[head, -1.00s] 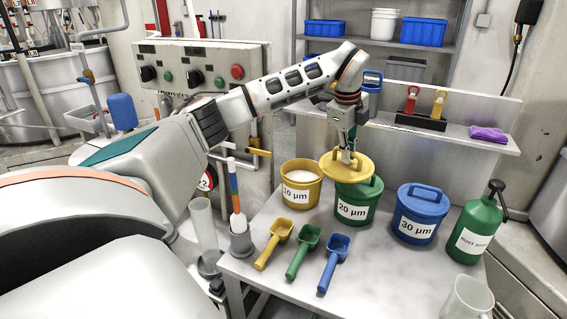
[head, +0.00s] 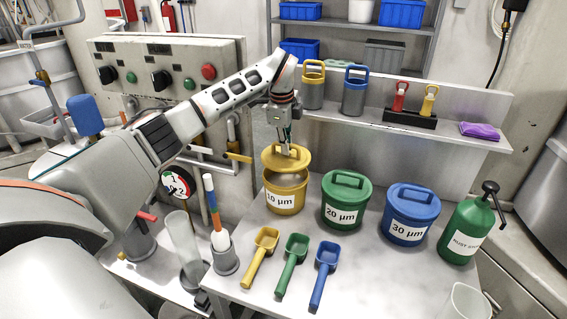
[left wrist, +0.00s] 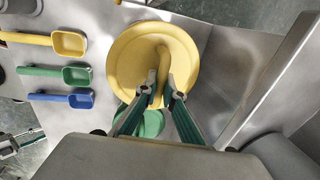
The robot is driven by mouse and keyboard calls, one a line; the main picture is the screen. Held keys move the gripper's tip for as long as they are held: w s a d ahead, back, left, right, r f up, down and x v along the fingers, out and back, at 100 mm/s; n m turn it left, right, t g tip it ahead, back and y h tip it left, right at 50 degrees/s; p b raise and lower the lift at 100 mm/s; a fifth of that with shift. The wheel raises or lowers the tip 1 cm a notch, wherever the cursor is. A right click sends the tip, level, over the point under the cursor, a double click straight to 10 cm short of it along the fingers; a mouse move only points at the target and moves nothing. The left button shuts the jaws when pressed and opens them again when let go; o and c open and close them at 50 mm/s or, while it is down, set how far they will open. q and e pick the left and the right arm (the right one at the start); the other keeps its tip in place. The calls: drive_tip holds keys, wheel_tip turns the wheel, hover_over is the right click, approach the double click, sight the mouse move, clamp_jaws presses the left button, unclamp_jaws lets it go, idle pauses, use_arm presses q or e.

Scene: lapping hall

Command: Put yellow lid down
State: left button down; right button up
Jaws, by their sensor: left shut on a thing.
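The yellow lid (head: 286,157) is held by its handle in my left gripper (head: 285,143), which is shut on it. The lid is over the yellow 10 µm bucket (head: 284,200), with a gap at the front where the bucket's inside shows. In the left wrist view the lid (left wrist: 125,65) fills the middle and its handle is between the fingers of my left gripper (left wrist: 163,92). The lid hides most of the bucket there.
The lidded green 20 µm bucket (head: 345,203) and blue 30 µm bucket (head: 411,216) stand to the right. Yellow (head: 261,257), green (head: 291,265) and blue scoops (head: 323,275) lie in front. A green spray bottle (head: 470,228) and a clear jug (head: 466,303) are at the right.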

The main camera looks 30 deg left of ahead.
sight(285, 156)
use_arm(q)
wheel_tip(285, 156, down, 2)
wheel_tip(285, 156, down, 4)
drive_tip(key=shift+r+p, duration=0.2)
drive_tip(key=shift+p, duration=0.1)
drive_tip(key=shift+f, duration=0.1)
drive_tip(key=shift+f, duration=0.2)
drive_tip(key=c, duration=2.2)
unclamp_jaws()
drive_tip(key=shift+o, duration=0.2)
drive_tip(key=shift+r, duration=0.1)
